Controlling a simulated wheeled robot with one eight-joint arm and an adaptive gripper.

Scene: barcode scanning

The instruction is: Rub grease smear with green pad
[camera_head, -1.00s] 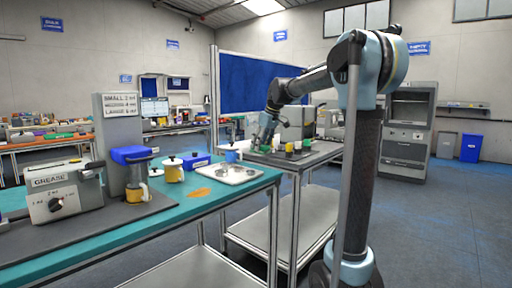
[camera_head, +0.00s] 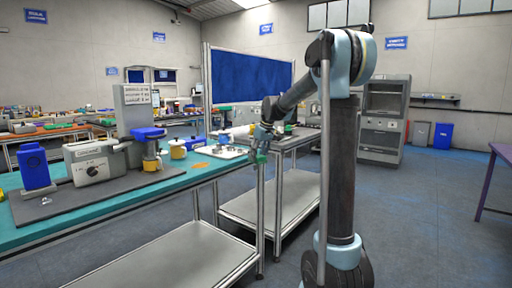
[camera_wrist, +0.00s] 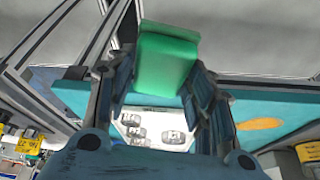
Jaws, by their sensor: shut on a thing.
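My gripper (camera_wrist: 165,95) is shut on the green pad (camera_wrist: 166,60), a block with a rounded edge held between the fingers in the wrist view. In the head view the gripper holds the pad (camera_head: 258,157) near the right end of the teal-topped table, by its front edge. The grease smear (camera_head: 199,165) is an orange-brown patch on the teal table top (camera_head: 178,183), to the left of my gripper. It also shows in the wrist view (camera_wrist: 259,124), to the right of the pad, and the pad is apart from it.
A white tray (camera_head: 226,153) with metal parts lies beyond the smear. A second table adjoins on the right. Open floor lies in front.

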